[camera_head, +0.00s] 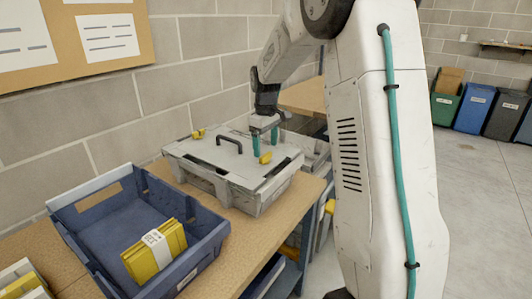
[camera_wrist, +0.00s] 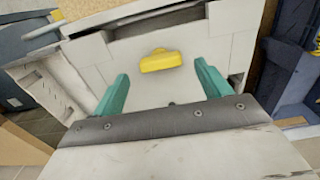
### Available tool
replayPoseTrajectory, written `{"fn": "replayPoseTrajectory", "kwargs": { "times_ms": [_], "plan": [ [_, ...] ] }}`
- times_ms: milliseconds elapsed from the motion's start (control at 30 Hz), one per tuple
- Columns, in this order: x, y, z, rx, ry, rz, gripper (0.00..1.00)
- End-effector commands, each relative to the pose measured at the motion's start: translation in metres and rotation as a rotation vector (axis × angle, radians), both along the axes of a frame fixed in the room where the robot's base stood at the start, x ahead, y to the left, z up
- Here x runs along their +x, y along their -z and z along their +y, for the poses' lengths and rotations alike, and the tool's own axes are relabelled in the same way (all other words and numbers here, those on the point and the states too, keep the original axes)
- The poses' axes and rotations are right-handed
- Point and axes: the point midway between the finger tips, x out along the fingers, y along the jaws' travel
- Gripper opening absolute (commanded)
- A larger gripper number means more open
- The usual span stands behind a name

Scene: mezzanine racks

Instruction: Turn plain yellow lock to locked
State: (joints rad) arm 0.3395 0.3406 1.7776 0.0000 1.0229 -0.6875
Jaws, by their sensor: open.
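A grey-white case (camera_head: 215,187) with a dark handle (camera_head: 229,141) lies on the wooden bench. One plain yellow lock (camera_head: 265,158) sits on its lid near the right front, and it shows in the wrist view (camera_wrist: 160,61). A second yellow lock (camera_head: 198,134) is at the far left of the lid; any marking on it is too small to tell. My gripper (camera_head: 265,143) is over the right part of the lid. Its teal fingers are apart and empty. In the wrist view the lock is ahead of the gap between the fingers (camera_wrist: 161,76), apart from both.
A blue bin (camera_head: 205,243) holding yellow packs (camera_head: 165,262) stands left of the case on the bench (camera_head: 245,240). A block wall (camera_head: 190,90) with a notice board (camera_head: 140,22) is behind. Several coloured bins (camera_head: 475,108) stand far right, with clear floor before them.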

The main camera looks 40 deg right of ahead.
Motion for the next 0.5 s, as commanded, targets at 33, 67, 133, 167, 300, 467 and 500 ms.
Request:
{"fn": "replayPoseTrajectory", "kwargs": {
  "times_ms": [33, 67, 133, 167, 300, 467, 500],
  "plan": [
    [-0.001, 0.009, 0.001, 0.002, 0.000, 0.004, 0.76],
    [-0.001, 0.013, 0.000, 0.001, 0.000, 0.003, 0.76],
    [0.000, 0.021, 0.000, 0.001, 0.000, 0.003, 0.76],
    [0.000, 0.024, 0.000, 0.000, 0.000, 0.002, 0.76],
    [-0.001, 0.033, 0.001, 0.001, 0.000, 0.001, 0.76],
    [-0.001, 0.034, 0.001, 0.001, 0.000, 0.001, 0.76],
    [0.000, 0.033, 0.001, 0.001, 0.000, 0.001, 0.76]
  ]
}}
